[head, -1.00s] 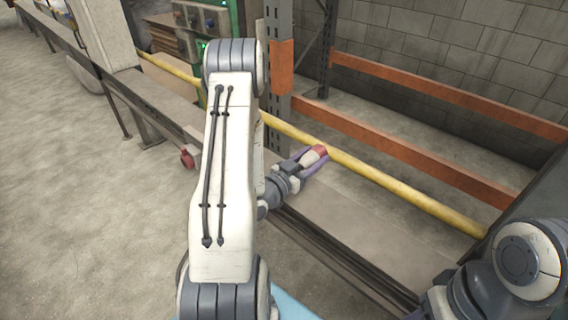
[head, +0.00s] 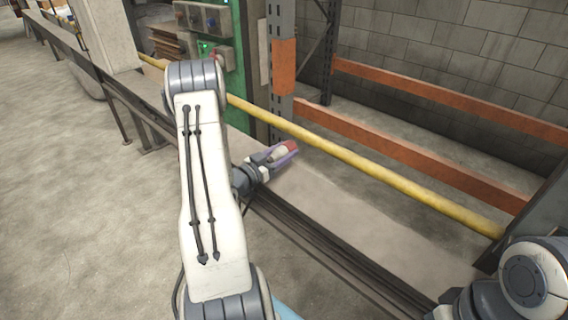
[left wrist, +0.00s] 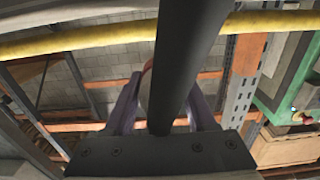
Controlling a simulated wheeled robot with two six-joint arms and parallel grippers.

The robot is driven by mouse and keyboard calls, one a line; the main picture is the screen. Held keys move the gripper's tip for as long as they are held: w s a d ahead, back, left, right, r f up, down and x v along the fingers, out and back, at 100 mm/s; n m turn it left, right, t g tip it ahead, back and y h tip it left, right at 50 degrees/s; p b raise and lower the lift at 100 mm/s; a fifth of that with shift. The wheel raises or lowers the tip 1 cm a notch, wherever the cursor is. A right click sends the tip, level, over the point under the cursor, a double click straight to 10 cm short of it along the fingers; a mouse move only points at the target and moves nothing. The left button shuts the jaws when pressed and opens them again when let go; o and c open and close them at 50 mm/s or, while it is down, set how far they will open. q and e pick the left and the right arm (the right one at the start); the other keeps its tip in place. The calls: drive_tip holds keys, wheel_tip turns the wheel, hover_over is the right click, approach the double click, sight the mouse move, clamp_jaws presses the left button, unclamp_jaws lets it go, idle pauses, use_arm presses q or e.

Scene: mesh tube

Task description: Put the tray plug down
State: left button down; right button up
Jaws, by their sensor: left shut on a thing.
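The tray plug (head: 290,147) shows as a small piece with a red end and a pale body. My left gripper (head: 284,154) is shut on it, with a purple finger on each side. It holds the plug above the grey ledge, near the yellow rail; I cannot tell the exact height. In the left wrist view, the purple fingers (left wrist: 164,105) flank a pale, red-edged part of the plug (left wrist: 146,88), mostly hidden behind a dark bar. My right arm shows at the lower right of the head view, but its gripper is out of view.
A long grey ledge (head: 345,215) runs diagonally below, with a yellow rail (head: 375,176) along its far side. Orange beams (head: 400,147) and a steel upright (head: 282,70) stand behind. A green cabinet (head: 237,70) is at the back. The ledge right of the gripper looks clear.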

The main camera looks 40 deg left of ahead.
sight(284, 171)
use_arm(q)
drive_tip(key=shift+f+b, duration=0.3)
drive_tip(key=shift+f, duration=1.65)
drive_tip(key=shift+f+b, duration=0.5)
drive_tip(key=shift+f, duration=0.05)
drive_tip(key=shift+f, duration=0.1)
drive_tip(key=shift+c, duration=1.1)
unclamp_jaws()
